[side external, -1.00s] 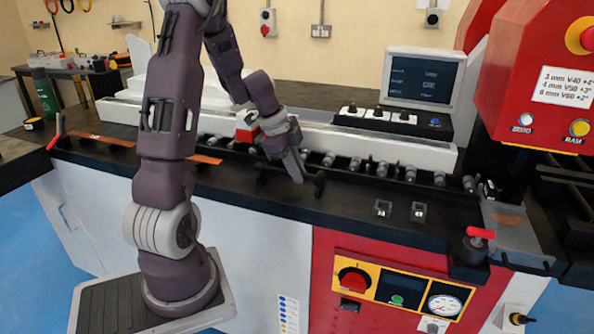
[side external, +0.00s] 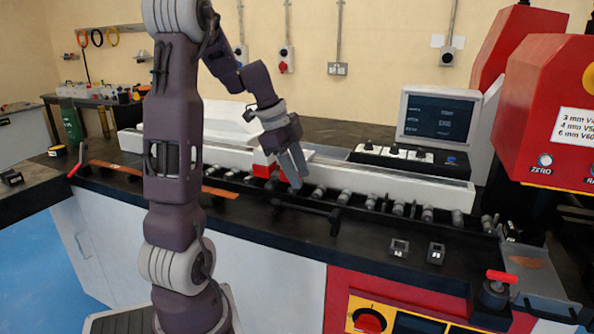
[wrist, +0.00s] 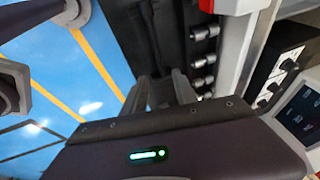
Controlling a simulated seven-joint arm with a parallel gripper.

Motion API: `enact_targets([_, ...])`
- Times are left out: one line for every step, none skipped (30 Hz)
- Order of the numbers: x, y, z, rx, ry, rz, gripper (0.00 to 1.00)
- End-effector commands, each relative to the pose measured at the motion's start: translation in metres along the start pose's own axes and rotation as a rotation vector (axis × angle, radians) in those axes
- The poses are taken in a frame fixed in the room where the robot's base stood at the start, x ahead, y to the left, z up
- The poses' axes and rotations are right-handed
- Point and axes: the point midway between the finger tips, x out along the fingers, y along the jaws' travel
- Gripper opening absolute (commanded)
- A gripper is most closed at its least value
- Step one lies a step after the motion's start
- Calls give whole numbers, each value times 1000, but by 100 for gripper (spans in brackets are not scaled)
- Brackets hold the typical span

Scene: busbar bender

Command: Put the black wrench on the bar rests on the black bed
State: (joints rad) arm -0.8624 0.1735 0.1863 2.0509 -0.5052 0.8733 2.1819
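A long, thin black piece, which looks like the black wrench (side external: 308,207), lies across two small black bar rests (side external: 335,222) on the black bed (side external: 240,215). Its outline blends with the dark bed, so I cannot make out its jaws or exact seating. A dark slim shape, possibly the wrench, also shows at the top of the wrist view (wrist: 148,22). My gripper (side external: 297,184) points down just behind and above the piece. In the wrist view, its two grey fingers (wrist: 160,88) stand apart with only dark bed visible between them.
A row of grey rollers (side external: 345,196) runs behind the rests, with a white beam (side external: 400,178) and red block (side external: 264,170) beyond. A copper strip (side external: 220,192) lies left. Two small black blocks (side external: 400,249) and a red-handled clamp (side external: 497,285) stand right.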

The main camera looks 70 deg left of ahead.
Motion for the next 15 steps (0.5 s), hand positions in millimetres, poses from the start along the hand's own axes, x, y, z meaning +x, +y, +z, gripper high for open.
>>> enact_targets([-6,0,0,1,-1,-3,34])
enact_targets([-8,0,0,1,-1,-1,34])
enact_targets([-12,2,-4,-4,-1,0,34])
enact_targets([-14,6,-12,-14,-1,1,34])
enact_targets([-18,13,-24,-30,-1,2,34])
enact_targets([-23,28,-45,-67,-2,4,34])
enact_targets([-27,43,-64,-102,-5,5,34])
enact_targets([-32,62,-82,-146,-8,3,34])
enact_targets([-39,91,-105,-212,-12,-3,34])
enact_targets([-44,114,-118,-267,-14,-11,34])
enact_targets([-48,136,-128,-322,-15,-21,34])
enact_targets([-53,165,-136,-397,-11,-38,34])
enact_targets([-56,184,-139,-451,-5,-51,34])
enact_targets([-58,202,-139,-503,4,-65,34])
enact_targets([-61,221,-138,-567,19,-83,34])
